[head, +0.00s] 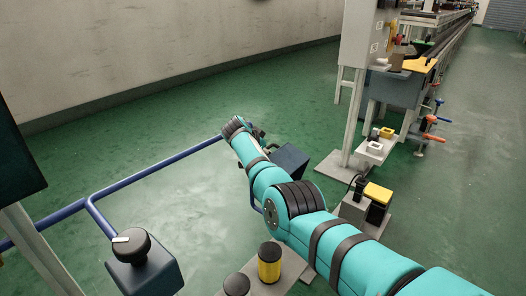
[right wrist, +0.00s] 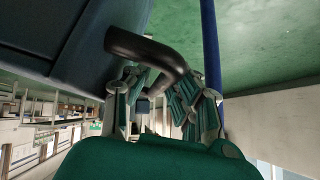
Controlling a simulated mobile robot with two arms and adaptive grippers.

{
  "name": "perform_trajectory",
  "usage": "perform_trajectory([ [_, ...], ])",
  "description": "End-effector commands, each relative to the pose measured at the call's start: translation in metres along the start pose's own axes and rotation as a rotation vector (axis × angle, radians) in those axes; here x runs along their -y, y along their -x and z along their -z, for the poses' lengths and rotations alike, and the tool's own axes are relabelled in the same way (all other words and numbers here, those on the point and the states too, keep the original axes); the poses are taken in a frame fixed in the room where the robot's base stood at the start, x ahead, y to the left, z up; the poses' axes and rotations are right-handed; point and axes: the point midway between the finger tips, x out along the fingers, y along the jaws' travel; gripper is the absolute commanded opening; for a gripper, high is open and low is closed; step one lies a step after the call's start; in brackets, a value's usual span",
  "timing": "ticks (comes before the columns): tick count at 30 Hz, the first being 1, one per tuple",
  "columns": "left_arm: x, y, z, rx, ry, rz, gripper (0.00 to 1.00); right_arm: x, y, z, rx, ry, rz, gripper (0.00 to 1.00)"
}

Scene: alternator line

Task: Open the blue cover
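The blue cover (head: 289,160) is a dark blue box-like part beyond my right arm in the head view, partly hidden by the arm. In the right wrist view the blue cover (right wrist: 45,45) fills the upper left. A curved black handle (right wrist: 140,45) projects from it. My right gripper (right wrist: 160,98) has its fingers on either side of the handle's lower bend. I cannot tell whether they grip it or stand apart from it. In the head view the fingers are mostly hidden near the wrist's end. My left gripper is not in view.
A blue rail (head: 153,177) runs low across the left. A box with a black knob (head: 131,244) and a yellow-black button post (head: 269,262) stand at the front. The conveyor line (head: 420,75) is at the upper right. Green floor is clear behind the rail.

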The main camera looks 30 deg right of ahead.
Motion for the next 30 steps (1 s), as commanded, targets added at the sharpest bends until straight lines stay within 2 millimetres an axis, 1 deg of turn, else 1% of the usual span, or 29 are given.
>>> perform_trajectory([
  [5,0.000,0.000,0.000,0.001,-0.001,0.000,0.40,0.001,0.006,-0.001,-0.001,0.000,0.000,0.23],
  [8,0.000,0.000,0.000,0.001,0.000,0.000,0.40,0.002,0.015,-0.001,-0.002,-0.001,0.002,0.23],
  [11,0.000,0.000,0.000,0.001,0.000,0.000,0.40,0.001,0.028,-0.001,-0.001,-0.002,0.003,0.23],
  [18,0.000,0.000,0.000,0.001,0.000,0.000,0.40,0.001,0.078,-0.001,0.000,-0.002,0.004,0.23],
  [21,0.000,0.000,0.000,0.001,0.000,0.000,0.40,0.000,0.096,-0.001,0.000,-0.002,0.003,0.23],
  [25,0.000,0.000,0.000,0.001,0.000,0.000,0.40,0.000,0.112,0.000,-0.001,0.000,0.001,0.23],
  [30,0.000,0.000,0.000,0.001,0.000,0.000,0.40,0.000,0.119,0.000,0.000,0.000,-0.001,0.23],
])
